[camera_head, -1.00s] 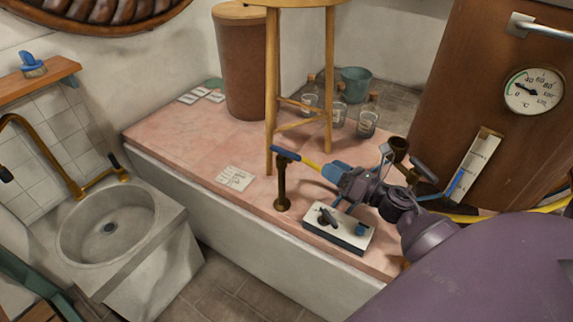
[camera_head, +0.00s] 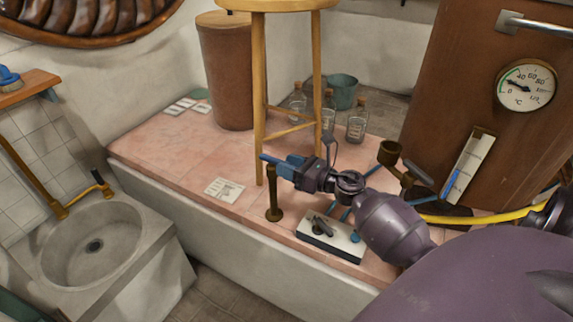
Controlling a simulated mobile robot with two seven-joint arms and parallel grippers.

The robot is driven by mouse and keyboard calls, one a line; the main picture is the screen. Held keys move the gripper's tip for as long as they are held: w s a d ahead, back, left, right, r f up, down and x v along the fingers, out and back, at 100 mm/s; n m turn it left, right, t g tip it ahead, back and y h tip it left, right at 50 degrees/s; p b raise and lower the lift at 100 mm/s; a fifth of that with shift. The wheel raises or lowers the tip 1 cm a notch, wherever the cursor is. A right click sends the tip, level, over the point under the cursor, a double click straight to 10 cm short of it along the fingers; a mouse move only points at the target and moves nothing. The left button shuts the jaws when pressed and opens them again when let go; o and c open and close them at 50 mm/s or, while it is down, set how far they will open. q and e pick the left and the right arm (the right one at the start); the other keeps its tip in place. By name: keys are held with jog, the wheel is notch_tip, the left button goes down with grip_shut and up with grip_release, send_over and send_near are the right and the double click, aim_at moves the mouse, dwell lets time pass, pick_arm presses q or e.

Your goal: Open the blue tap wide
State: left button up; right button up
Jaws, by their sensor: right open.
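The blue tap is a brass post (camera_head: 273,200) standing near the front edge of the pink tiled ledge, with a blue lever handle (camera_head: 267,157) across its top. My right gripper (camera_head: 287,167) comes in from the right. It is open, with its blue fingers at the right part of the lever, just above and right of the post. The fingers partly cover the lever, so I cannot tell whether they touch it or lie around it. My left gripper is not in view.
A wooden stool (camera_head: 260,100) stands just behind the tap. A white box with dark knobs (camera_head: 325,240) lies below my right arm. Glass bottles (camera_head: 357,122) stand behind. A brown boiler (camera_head: 440,90) with a yellow hose (camera_head: 480,218) is at right, a stone basin (camera_head: 130,250) at left.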

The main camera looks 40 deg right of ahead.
jog(key=shift+w+a, duration=0.15)
jog(key=shift+w, duration=0.3)
